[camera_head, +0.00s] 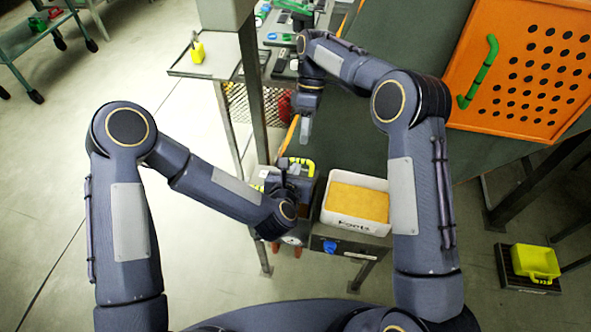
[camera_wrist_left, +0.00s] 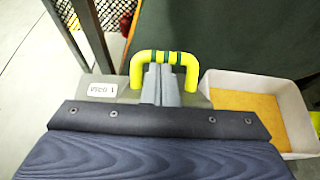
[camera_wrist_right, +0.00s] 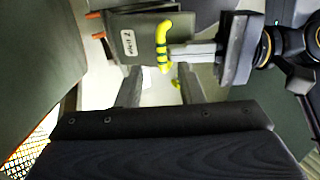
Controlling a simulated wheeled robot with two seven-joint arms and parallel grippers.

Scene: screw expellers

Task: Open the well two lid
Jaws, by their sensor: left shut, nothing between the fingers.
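A grey lid (camera_head: 272,178) with a yellow-green handle (camera_head: 304,163) is left of the white bin; part of it is hidden by my left gripper. In the left wrist view the handle (camera_wrist_left: 164,58) arches around the tips of my left gripper (camera_wrist_left: 163,72), which is shut and empty. Touch with the handle is unclear. A small label (camera_wrist_left: 103,89) on the lid is hard to read. In the right wrist view the lid (camera_wrist_right: 145,45) shows with my left gripper (camera_wrist_right: 175,50) at its handle. My right gripper (camera_head: 304,140) is open and empty (camera_wrist_right: 152,85), apart from the lid.
A white bin (camera_head: 350,226) holding a yellow-orange block stands right of the lid. A blue knob (camera_head: 330,247) is below it. A dark green surface (camera_head: 350,130) and an orange perforated panel (camera_head: 530,75) lie behind. A metal post (camera_head: 250,90) stands near my right gripper.

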